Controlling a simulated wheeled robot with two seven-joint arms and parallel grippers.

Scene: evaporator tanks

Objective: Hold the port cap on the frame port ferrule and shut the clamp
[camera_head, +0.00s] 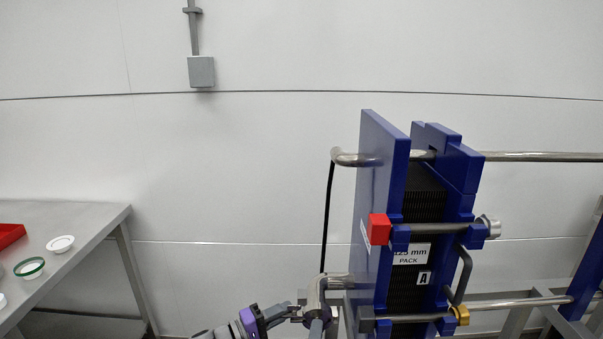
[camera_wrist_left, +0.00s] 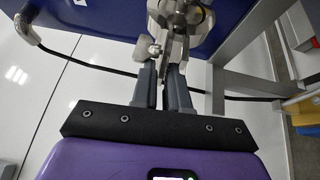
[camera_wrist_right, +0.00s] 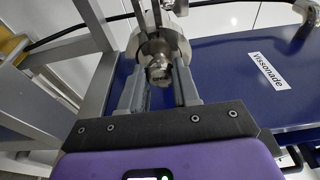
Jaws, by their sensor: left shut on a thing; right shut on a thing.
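In the left wrist view, my left gripper (camera_wrist_left: 163,72) has its fingers close together on a steel part of the clamp (camera_wrist_left: 178,18). A small wing-shaped piece (camera_wrist_left: 148,48) sticks out beside it. In the right wrist view, my right gripper (camera_wrist_right: 159,85) is shut on the round steel port cap (camera_wrist_right: 170,42), with a stub facing the camera. Steel clamp parts (camera_wrist_right: 155,8) show just beyond the cap. The ferrule and the cap's seating are hidden.
The blue plate frame (camera_head: 380,190) with a black plate pack (camera_head: 423,200) stands right of the pipe. A dark hose (camera_head: 328,215) hangs beside it. A grey table (camera_head: 85,222) at the left holds a red tray (camera_head: 10,234) and round white items. Open floor lies between.

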